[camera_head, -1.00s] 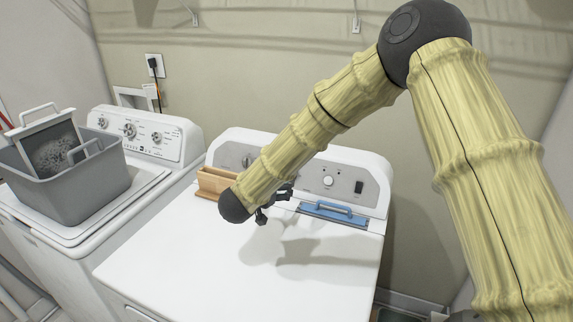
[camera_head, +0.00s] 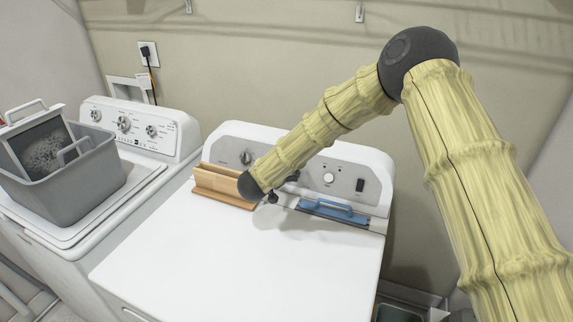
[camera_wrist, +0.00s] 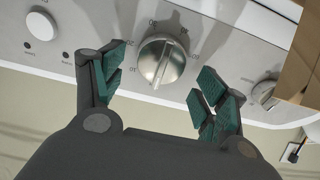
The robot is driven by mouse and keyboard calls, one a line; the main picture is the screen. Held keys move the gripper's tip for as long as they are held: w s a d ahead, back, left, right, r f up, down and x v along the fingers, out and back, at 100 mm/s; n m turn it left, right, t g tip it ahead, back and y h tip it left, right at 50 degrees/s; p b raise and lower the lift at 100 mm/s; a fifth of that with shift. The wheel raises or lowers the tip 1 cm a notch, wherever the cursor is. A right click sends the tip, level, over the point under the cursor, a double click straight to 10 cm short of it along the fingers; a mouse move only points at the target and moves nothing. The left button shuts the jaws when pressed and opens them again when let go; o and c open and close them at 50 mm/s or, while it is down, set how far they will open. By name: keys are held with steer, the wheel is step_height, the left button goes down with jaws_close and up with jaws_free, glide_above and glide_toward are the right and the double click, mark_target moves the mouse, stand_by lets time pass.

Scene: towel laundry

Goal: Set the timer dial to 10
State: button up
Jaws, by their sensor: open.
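The timer dial (camera_wrist: 161,60) is a round silver knob with a raised grip bar, ringed by printed numbers, in the middle of the wrist view. The bar lies steeply in the picture; which number it points at is unclear. In the head view the dial is hidden behind my arm. My gripper (camera_wrist: 164,66) is open, one finger on each side of the dial, with visible gaps and nothing held. In the head view my gripper (camera_head: 279,190) is dark and partly hidden, close to the dryer's control panel (camera_head: 349,169).
A white knob (camera_head: 328,178) and a dark switch (camera_head: 360,185) sit right on the panel; another knob (camera_head: 246,157) is left. A wooden holder (camera_head: 222,190) and a blue-handled tool (camera_head: 333,210) flank my gripper. The white top (camera_head: 230,260) is clear in front.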

steer(key=shift+x, duration=1.1)
steer(key=shift+r, duration=0.1)
steer(key=c, duration=1)
steer(key=shift+o, duration=0.2)
steer(key=shift+m, duration=0.3)
